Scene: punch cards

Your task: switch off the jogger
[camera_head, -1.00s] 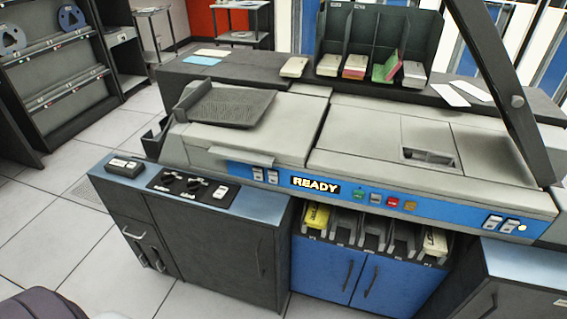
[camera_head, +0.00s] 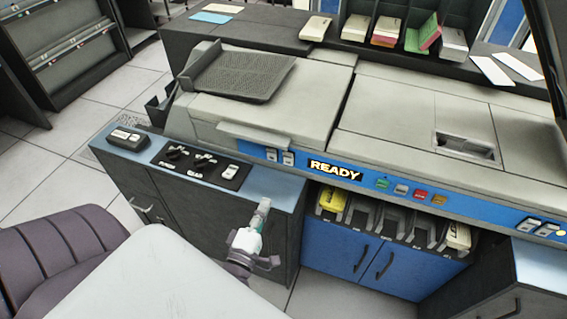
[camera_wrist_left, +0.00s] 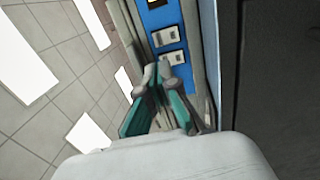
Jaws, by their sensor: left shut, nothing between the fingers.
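No label in view surely marks the jogger. A small dark box (camera_head: 127,138) with a pale switch sits at the left end of the side cabinet's blue-grey top (camera_head: 273,187). Beside it is a black panel (camera_head: 180,160) with two dark levers and a white rocker switch (camera_head: 229,171). The machine's blue strip bears two more rockers (camera_head: 279,156) left of the lit READY sign (camera_head: 335,170). My left gripper (camera_head: 264,203) is shut and empty, over the cabinet's front right part. In the left wrist view its fingertips (camera_wrist_left: 160,72) appear near two rockers (camera_wrist_left: 170,47). My right gripper is not in view.
The grey card machine (camera_head: 400,110) stands behind the cabinet, with a dark ribbed tray (camera_head: 240,75) on top. Several colour buttons (camera_head: 410,190) line its strip. Card pockets (camera_head: 390,218) with yellow and white cards sit below. Pale tiled floor (camera_head: 60,170) is clear at left.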

